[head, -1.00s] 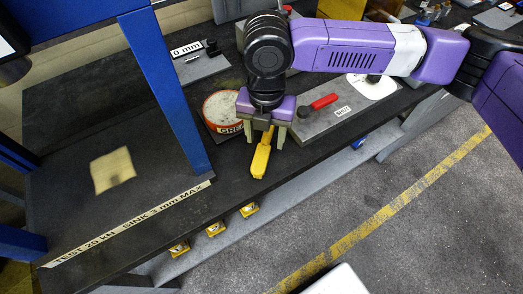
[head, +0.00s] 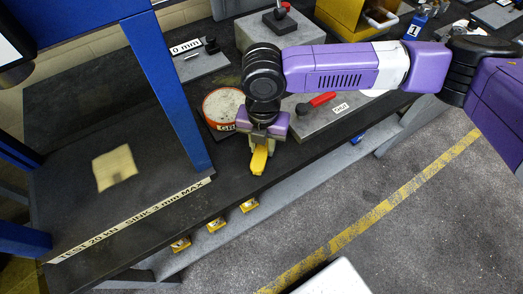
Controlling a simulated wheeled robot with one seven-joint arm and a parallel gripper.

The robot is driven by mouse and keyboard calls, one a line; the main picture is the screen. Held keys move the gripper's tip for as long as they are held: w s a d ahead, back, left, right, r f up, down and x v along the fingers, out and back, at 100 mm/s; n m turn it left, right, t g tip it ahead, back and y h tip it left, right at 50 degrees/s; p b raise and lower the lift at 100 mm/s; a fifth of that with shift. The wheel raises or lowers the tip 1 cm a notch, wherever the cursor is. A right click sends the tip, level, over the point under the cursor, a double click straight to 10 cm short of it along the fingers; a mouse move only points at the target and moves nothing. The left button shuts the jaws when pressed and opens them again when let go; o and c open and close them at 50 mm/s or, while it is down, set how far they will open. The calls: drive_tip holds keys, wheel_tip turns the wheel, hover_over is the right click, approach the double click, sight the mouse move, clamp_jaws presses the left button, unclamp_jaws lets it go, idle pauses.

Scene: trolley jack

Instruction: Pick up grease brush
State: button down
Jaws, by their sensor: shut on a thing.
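The grease brush (head: 259,160) shows as a yellow piece just below my gripper (head: 260,147), above the dark bench near its front edge. My gripper points down and is shut on the brush. The brush's upper part is hidden by the fingers and the purple gripper body. I cannot tell whether the brush touches the bench. The round red grease tin (head: 222,106) stands just to the left and behind the gripper.
A grey plate with a red lever (head: 322,99) lies right of the gripper. The blue press post (head: 168,90) rises to the left. A grey block (head: 262,30) and a yellow bin (head: 350,22) stand behind the arm. The bench front edge is close.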

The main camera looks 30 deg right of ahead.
drive_tip(key=shift+r, duration=0.2)
wheel_tip(320, 180, up, 20)
drive_tip(key=b, duration=0.1)
drive_tip(key=shift+f+b, duration=0.15)
drive_tip(key=shift+b, duration=0.15)
idle(0.4)
drive_tip(key=c, duration=1.9)
unclamp_jaws()
clamp_jaws()
